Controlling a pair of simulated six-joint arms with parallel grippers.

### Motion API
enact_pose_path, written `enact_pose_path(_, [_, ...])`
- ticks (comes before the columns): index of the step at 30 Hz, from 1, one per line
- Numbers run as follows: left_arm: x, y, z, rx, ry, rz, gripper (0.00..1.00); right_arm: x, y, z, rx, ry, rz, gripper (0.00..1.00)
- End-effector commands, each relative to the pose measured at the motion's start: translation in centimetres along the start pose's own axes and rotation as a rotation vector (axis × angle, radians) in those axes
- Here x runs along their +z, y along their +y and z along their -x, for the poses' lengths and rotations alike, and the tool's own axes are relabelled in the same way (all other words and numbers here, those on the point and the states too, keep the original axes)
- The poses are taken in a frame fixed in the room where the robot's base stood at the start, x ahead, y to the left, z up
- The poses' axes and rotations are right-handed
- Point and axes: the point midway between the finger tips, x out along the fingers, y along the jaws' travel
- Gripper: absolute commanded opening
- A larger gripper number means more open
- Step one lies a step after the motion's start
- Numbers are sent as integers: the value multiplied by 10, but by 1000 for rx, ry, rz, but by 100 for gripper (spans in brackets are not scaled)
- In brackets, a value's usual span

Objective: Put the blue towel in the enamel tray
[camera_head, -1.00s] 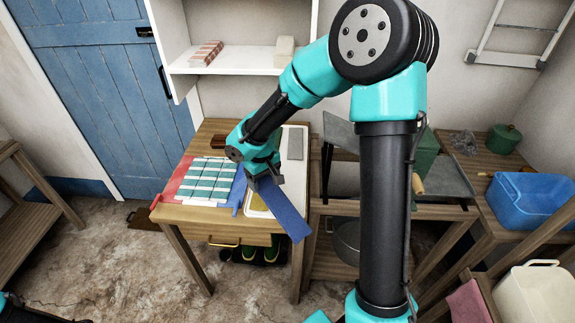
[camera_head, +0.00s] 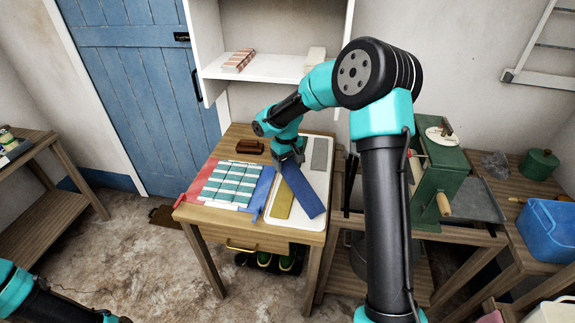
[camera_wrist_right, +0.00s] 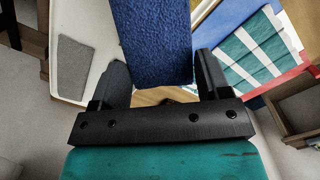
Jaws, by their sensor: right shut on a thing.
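The blue towel (camera_head: 304,192) is a flat dark-blue strip lying slantwise over the white enamel tray (camera_head: 322,182) on the wooden table. My right gripper (camera_head: 290,160) is shut on its far end. In the right wrist view the towel (camera_wrist_right: 155,40) sits between the two fingers (camera_wrist_right: 160,78), and the tray (camera_wrist_right: 95,50) shows to its left. I cannot tell whether the towel touches the tray's floor. A mustard strip (camera_head: 282,200) and a grey strip (camera_head: 319,154) lie in the tray on either side of it. My left arm shows at the lower left, its gripper out of view.
Teal-and-white striped cloths (camera_head: 230,184) on a red and blue mat lie left of the tray. A brown brush-like block (camera_head: 249,147) is behind them. A green machine with a crank (camera_head: 440,185) stands to the right. A blue tub (camera_head: 550,230) is farther right.

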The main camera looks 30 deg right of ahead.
Motion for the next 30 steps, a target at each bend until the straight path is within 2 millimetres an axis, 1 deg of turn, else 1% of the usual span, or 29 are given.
enact_pose_path(1, [0,0,0,0,0,0,43,-8,6,-1,1,0,-2,53])
enact_pose_path(3, [0,0,0,0,0,0,43,-16,11,-2,0,1,-2,53])
enact_pose_path(6, [0,0,0,0,0,0,43,-22,15,-2,0,-1,-1,53])
enact_pose_path(17, [0,0,0,0,0,0,43,-22,16,-3,0,-1,0,53])
enact_pose_path(20, [0,0,0,0,0,0,43,-23,16,-12,0,-2,1,53])
enact_pose_path(25, [0,0,0,0,0,0,43,-23,16,-33,0,-2,0,53])
enact_pose_path(27, [0,0,0,0,0,0,43,-23,16,-37,0,-2,-1,53])
enact_pose_path(30, [0,0,0,0,0,0,43,-23,16,-37,0,-1,-1,53])
